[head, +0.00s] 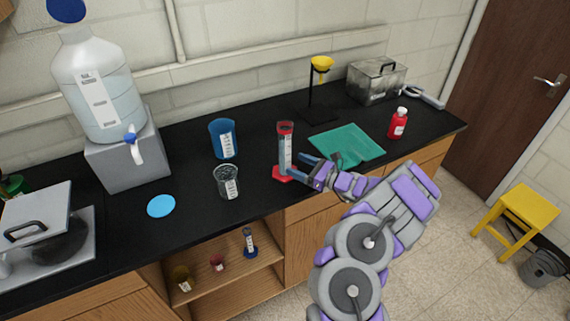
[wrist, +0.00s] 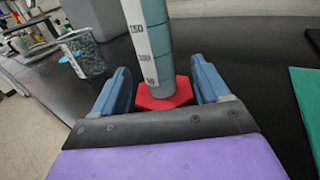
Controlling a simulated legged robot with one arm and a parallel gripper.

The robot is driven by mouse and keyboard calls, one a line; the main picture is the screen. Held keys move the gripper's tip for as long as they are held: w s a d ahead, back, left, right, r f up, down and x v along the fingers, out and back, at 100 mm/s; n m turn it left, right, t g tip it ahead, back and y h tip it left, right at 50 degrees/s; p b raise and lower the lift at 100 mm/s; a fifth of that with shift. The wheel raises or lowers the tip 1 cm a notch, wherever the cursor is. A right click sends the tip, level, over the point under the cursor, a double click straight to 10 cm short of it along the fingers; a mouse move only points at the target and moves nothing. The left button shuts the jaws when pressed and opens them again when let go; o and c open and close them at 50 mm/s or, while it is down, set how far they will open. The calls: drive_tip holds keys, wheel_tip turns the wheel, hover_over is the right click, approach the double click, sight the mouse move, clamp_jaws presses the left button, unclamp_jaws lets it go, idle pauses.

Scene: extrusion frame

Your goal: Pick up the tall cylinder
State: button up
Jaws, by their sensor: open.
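The tall cylinder (head: 285,148) stands upright on the black counter in the head view. It has a red rim, a red foot and a white scale strip. In the wrist view its blue-grey body (wrist: 153,40) and red foot (wrist: 166,94) show just beyond my gripper, with its top cut off. My gripper (head: 302,163) is open and low beside the cylinder, reaching in from the right. In the wrist view the two blue fingers of my gripper (wrist: 161,88) stand to either side of the cylinder's lower part. A gap shows between each finger and the body.
A clear beaker (head: 228,182) and a blue beaker (head: 223,139) stand left of the cylinder. A green mat (head: 346,144) lies to its right, with a red bottle (head: 398,123) beyond. A stand with a yellow funnel (head: 321,64) is behind. The counter's front edge is close.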

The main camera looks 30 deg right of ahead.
sight(281, 158)
drive_tip(key=shift+x, duration=1.1)
drive_tip(key=x, duration=0.2)
drive_tip(key=b+x, duration=0.1)
drive_tip(key=x, duration=0.1)
drive_tip(key=shift+a+f+b, duration=0.2)
drive_tip(key=shift+f+b, duration=0.05)
drive_tip(key=shift+b, duration=0.05)
drive_tip(key=shift+w+a+r, duration=0.1)
drive_tip(key=shift+w+a, duration=0.15)
drive_tip(key=shift+w, duration=0.1)
drive_tip(key=c, duration=1.1)
drive_tip(key=shift+r, duration=0.2)
